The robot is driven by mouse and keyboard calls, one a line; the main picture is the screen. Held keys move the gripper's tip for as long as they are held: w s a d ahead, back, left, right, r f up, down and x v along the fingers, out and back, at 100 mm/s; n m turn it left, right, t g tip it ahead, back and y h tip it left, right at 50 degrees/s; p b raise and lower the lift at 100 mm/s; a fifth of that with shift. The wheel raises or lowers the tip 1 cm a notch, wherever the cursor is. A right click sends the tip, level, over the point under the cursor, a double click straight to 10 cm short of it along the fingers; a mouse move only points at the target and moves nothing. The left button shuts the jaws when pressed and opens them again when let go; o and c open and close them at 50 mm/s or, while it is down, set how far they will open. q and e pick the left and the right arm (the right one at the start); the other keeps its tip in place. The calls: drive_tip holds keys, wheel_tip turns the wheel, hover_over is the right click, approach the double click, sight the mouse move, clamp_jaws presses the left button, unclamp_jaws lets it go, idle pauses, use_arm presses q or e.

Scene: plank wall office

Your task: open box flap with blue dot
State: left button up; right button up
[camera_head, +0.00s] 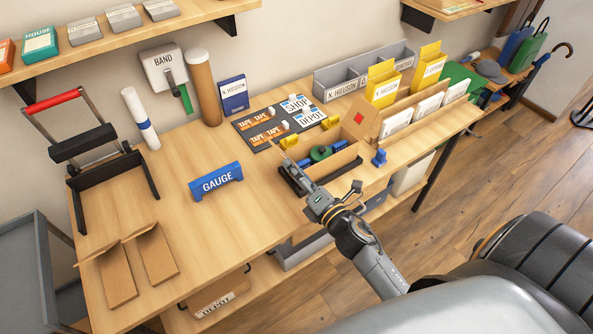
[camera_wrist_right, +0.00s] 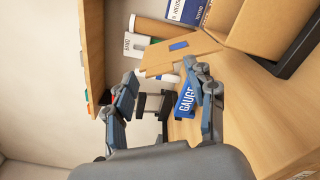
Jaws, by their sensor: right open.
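An open cardboard box (camera_head: 345,171) stands on the table's right half, with a green round item and dark items inside. One flap with a red square (camera_head: 358,118) stands up at its back right. In the wrist view a cardboard flap with a blue mark (camera_wrist_right: 179,46) sticks out from the box (camera_wrist_right: 262,25). The blue mark cannot be made out in the head view. My right gripper (camera_head: 331,190) is in front of the box, open and empty. In the wrist view its fingers (camera_wrist_right: 164,78) spread near the flap; contact cannot be told. My left gripper is not in view.
A blue GAUGE block (camera_head: 216,182) stands left of the box. A dark label board (camera_head: 278,122), yellow boxes (camera_head: 383,82) and a grey bin (camera_head: 343,84) are behind it. Two cardboard pieces (camera_head: 158,258) lie at front left. The table's middle is mostly clear.

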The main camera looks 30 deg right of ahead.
drive_tip(key=s, duration=1.1)
drive_tip(key=shift+s+d, duration=0.4)
drive_tip(key=shift+d, duration=0.05)
drive_tip(key=s+a+f+m+g, duration=0.1)
drive_tip(key=s+f+m+g, duration=0.3)
drive_tip(key=f, duration=0.7)
drive_tip(key=s+a+f+m+g+h, duration=0.15)
drive_tip(key=f+m, duration=0.35)
drive_tip(key=f, duration=0.7)
drive_tip(key=s+a+f+m+g, duration=0.1)
drive_tip(key=s+f+m+g, duration=0.35)
drive_tip(key=f, duration=0.65)
drive_tip(key=s+f+m+g, duration=0.3)
drive_tip(key=s+f, duration=0.4)
drive_tip(key=s, duration=0.3)
drive_tip(key=s+f+m+g, duration=0.4)
drive_tip(key=s+f+m, duration=0.2)
drive_tip(key=s, duration=0.4)
drive_tip(key=shift+s+f, duration=0.4)
drive_tip(key=shift+f, duration=0.45)
